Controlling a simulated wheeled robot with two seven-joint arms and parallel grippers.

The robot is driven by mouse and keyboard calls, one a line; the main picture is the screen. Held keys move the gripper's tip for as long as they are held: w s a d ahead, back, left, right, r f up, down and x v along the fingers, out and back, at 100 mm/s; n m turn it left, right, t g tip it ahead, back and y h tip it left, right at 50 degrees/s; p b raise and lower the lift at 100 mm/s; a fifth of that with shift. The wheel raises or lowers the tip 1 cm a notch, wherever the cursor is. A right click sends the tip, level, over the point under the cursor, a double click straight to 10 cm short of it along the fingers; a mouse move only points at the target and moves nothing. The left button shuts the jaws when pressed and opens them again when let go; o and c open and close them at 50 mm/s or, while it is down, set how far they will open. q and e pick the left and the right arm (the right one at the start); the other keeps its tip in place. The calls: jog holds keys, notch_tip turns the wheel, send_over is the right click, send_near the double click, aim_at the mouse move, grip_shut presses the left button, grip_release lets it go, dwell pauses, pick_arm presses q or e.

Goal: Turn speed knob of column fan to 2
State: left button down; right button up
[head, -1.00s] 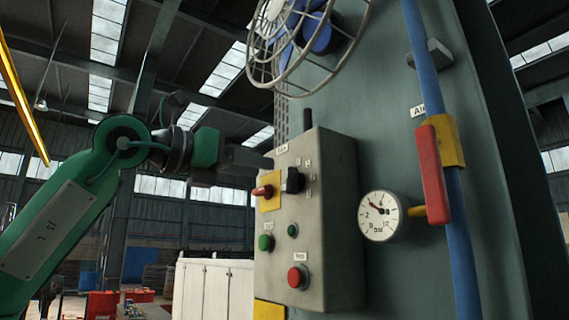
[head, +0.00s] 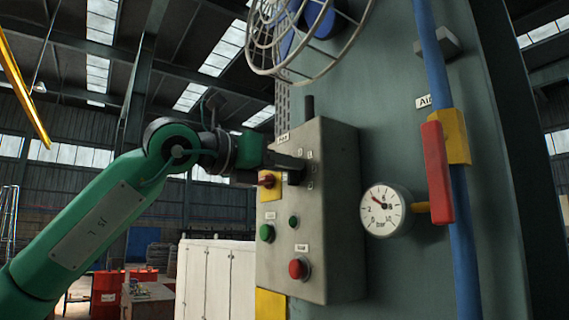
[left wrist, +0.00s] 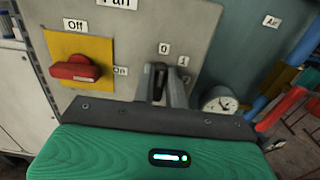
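The column fan's grey control box (head: 335,220) is fixed to the green column. Its black speed knob (left wrist: 158,78) sits near the top of the box front, beside the small labels 0 and 1; a lower label is partly hidden. My left gripper (head: 292,168) is at the knob, coming from the left. In the left wrist view its grey fingers (left wrist: 164,84) stand close together on both sides of the knob and appear shut on it. The knob's exact setting is hard to tell. The fan (head: 305,30) is above the box. My right gripper is not in view.
A red switch (head: 267,181) on a yellow plate is just left of the knob, close under my gripper. Green buttons and a red button (head: 299,268) are below. A pressure gauge (head: 384,210) and a red-handled valve on a blue pipe (head: 467,240) are to the right.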

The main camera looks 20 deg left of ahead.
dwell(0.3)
pick_arm(q)
jog(key=m, duration=1.1)
jog(key=d+f+m, duration=0.1)
jog(key=m, duration=0.5)
jog(key=shift+s+m, duration=0.3)
jog(key=shift+s, duration=0.1)
jog(key=shift+f, duration=0.1)
dwell(0.3)
jog(key=c, duration=1.4)
grip_release()
jog(key=shift+c, duration=0.2)
